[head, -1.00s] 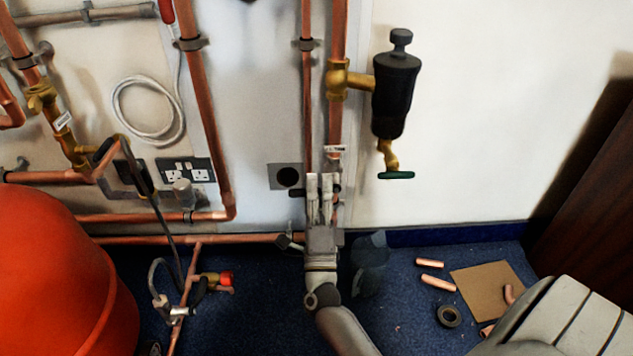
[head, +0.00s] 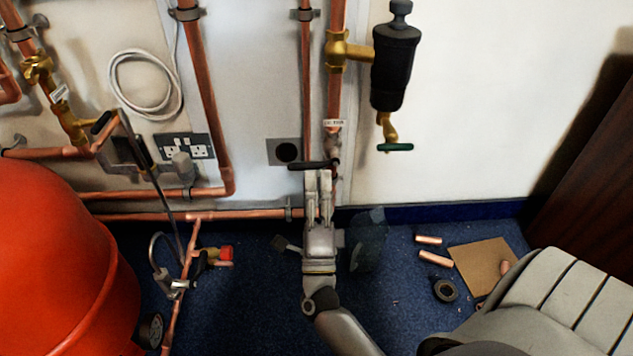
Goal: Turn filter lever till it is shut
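The black filter (head: 396,66) hangs beside the copper pipe at upper right, with a brass elbow and a green handle (head: 395,147) below it. A black lever (head: 314,165) lies nearly level across the lower part of the copper pipes. I cannot tell for sure which of the two handles is the filter lever. My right gripper (head: 318,174) points up, just below the black lever, its fingers close together with nothing seen between them. Whether its tips touch the lever is unclear. My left gripper is out of view.
A red vessel (head: 60,260) fills the lower left. A valve with a red cap (head: 226,253) stands near it. Copper offcuts (head: 435,258), a tape roll (head: 445,290) and a cardboard sheet (head: 480,266) lie on the blue carpet at right. The white wall right of the filter is bare.

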